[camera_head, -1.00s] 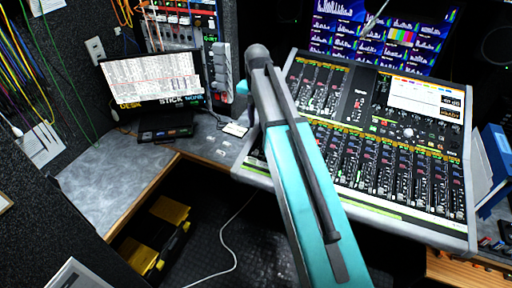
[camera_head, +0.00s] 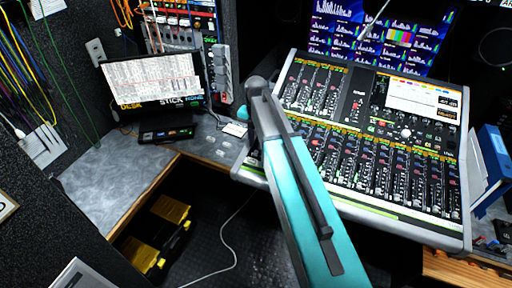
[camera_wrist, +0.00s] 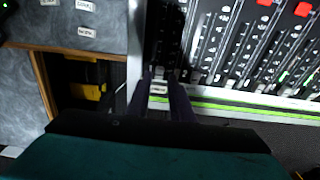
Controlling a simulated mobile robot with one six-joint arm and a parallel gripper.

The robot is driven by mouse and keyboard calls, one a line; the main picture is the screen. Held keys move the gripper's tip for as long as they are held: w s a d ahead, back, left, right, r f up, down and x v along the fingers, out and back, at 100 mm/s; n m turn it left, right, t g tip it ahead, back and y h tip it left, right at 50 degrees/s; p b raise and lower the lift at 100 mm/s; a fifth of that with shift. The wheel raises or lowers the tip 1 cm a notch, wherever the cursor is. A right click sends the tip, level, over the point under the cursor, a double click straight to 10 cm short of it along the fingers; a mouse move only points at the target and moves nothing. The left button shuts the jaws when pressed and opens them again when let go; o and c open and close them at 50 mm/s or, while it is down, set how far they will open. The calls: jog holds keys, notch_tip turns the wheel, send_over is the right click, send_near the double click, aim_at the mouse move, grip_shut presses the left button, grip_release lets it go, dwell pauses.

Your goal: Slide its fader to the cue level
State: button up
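The mixing console (camera_head: 465,150) stands tilted at the right in the head view, with rows of faders (camera_head: 390,185) along its lower half. My teal and grey arm crosses its left end and hides the leftmost channels; my gripper is hidden behind the arm there. In the wrist view my gripper (camera_wrist: 162,82) has its two dark fingers apart at the console's lower left corner. A small pale label or cap (camera_wrist: 158,88) shows between the fingers; I cannot tell whether they touch it. More faders (camera_wrist: 235,50) lie to the right.
A monitor (camera_head: 152,80) stands on the grey desk (camera_head: 95,170) at the left, with small labels near the console. Yellow-lidded cases (camera_head: 170,210) sit below the desk. A white cable crosses the dark floor. A blue binder (camera_head: 490,170) stands right of the console.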

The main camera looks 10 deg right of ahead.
aim_at(256, 151)
jog(key=shift+f+p, duration=0.4)
jog(key=shift+f, duration=1.55)
grip_shut()
